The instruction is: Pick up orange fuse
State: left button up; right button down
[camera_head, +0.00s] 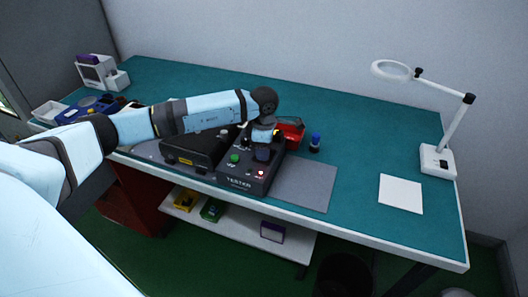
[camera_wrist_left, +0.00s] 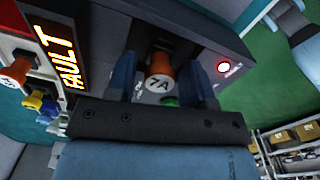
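An orange fuse (camera_wrist_left: 159,84) marked 7A stands in the black tester (camera_wrist_left: 205,45), between the two fingers of my left gripper (camera_wrist_left: 160,82). The fingers are apart, with a gap visible on each side of the fuse. In the head view my left gripper (camera_head: 263,150) points down over the tester (camera_head: 238,181) and hides the fuse. A second orange fuse (camera_wrist_left: 15,72) sits at the left edge of the wrist view, beside blue and yellow ones. My right gripper is not in view.
The tester's display (camera_wrist_left: 60,52) reads FAULT and a red light (camera_wrist_left: 224,67) glows. A red bin (camera_head: 291,130) stands behind the tester, with a blue-capped bottle (camera_head: 315,141) beside it. A magnifier lamp (camera_head: 437,160) and white sheet (camera_head: 400,194) are at right; the table between is clear.

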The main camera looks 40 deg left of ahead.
pick_arm(q)
jog(key=c, duration=0.7)
jog(key=shift+r, duration=0.1)
notch_tip(320, 180, up, 20)
jog(key=shift+f+b, duration=0.1)
jog(key=shift+b, duration=0.65)
